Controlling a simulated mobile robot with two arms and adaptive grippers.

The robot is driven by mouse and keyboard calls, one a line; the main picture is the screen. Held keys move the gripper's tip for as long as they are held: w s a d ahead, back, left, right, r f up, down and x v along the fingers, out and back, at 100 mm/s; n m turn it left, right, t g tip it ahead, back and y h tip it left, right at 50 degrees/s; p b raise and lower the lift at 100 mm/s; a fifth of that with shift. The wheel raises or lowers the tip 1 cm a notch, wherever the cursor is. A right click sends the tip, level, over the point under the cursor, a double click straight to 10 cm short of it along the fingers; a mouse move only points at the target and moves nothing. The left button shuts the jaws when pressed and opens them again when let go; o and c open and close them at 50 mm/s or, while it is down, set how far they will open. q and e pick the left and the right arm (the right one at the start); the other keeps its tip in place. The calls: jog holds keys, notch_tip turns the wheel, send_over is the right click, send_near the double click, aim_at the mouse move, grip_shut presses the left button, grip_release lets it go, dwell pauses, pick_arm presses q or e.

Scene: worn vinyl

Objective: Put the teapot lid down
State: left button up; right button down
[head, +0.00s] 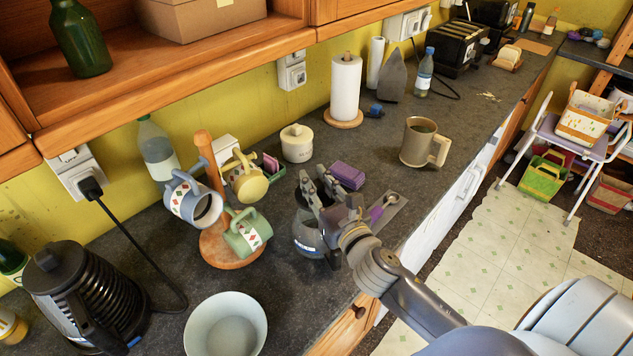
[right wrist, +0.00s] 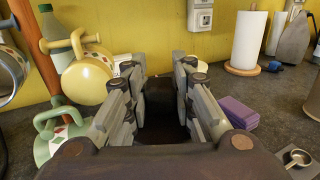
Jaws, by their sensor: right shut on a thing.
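My right gripper (head: 317,183) reaches in from the lower right over the counter. Its two fingers also show in the right wrist view (right wrist: 163,82). It is shut on a dark piece, which I take to be the teapot lid (right wrist: 160,98); its outline is mostly hidden by the fingers. Whether the lid touches the pot I cannot tell. My left gripper is not in view.
A mug tree (head: 222,245) with several mugs stands left of the gripper. A white bowl (head: 226,325) is in front, a black kettle (head: 88,285) further left. Bare counter lies between jar and mug.

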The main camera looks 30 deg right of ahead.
notch_tip(320, 180, up, 2)
jog(key=shift+r+p, duration=0.15)
jog(key=shift+p, duration=0.7)
